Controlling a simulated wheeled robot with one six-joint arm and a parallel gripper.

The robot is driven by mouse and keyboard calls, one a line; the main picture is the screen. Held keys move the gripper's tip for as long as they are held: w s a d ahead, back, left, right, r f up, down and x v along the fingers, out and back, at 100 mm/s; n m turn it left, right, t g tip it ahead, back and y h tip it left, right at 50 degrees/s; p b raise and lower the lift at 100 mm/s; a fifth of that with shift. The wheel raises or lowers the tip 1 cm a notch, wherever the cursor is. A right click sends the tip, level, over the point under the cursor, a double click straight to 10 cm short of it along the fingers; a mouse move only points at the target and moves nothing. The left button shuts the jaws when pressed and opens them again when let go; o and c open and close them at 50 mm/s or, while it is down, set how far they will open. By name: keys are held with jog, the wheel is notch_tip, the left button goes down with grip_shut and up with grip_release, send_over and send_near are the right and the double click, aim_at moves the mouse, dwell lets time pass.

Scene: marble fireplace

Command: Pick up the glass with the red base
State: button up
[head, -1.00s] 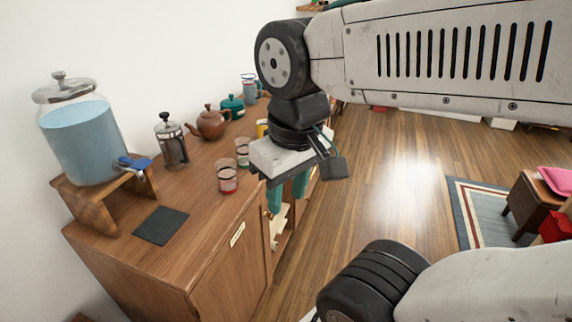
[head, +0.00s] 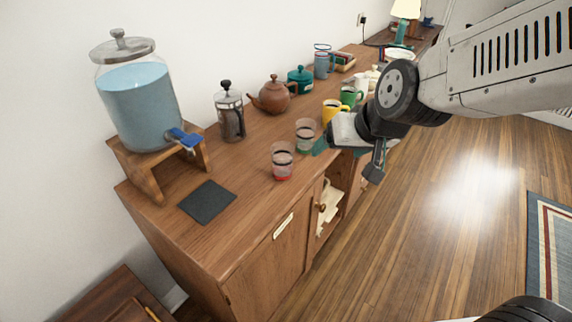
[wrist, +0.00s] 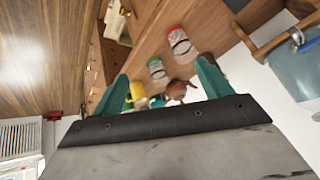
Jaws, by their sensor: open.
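The glass with the red base (head: 282,162) stands upright near the front edge of the wooden cabinet top in the head view. In the wrist view the same glass (wrist: 181,44) appears upside down, beyond the fingertips. A second glass with a green base (head: 305,136) stands just behind and to the right of it; it also shows in the wrist view (wrist: 158,72). My gripper (head: 322,146) is open and empty, with its green fingers over the cabinet's front edge, to the right of the red-based glass and apart from it. Part of the fingers is hidden in the head view.
A water dispenser (head: 138,104) stands on a wooden stand at left, beside a dark mat (head: 207,201). A French press (head: 229,114), brown teapot (head: 272,95) and yellow mug (head: 334,109) stand nearby. The cabinet top in front of the mat is clear.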

aim_at(283, 162)
jog(key=w+a+f+t, duration=0.2)
jog(key=a+f, duration=0.1)
jog(key=f, duration=0.1)
jog(key=w+a+f+t+h, duration=0.1)
jog(key=w+a+f+t, duration=0.1)
jog(key=w+a+f, duration=0.1)
jog(key=w+a+f+t, duration=0.2)
jog(key=w+a+f, duration=0.1)
jog(key=a+f, duration=0.1)
jog(key=shift+w+a+f+m, duration=0.15)
jog(key=shift+a+f+m, duration=0.2)
jog(key=shift+a, duration=0.2)
jog(key=shift+a+f+t+h, duration=0.2)
jog(key=shift+f+t+h, duration=0.3)
jog(key=shift+t, duration=0.1)
jog(key=x, duration=0.7)
jog(key=shift+w+d+f, duration=0.2)
jog(key=shift+w+d, duration=0.1)
jog(key=shift+d, duration=0.05)
jog(key=c, duration=1.2)
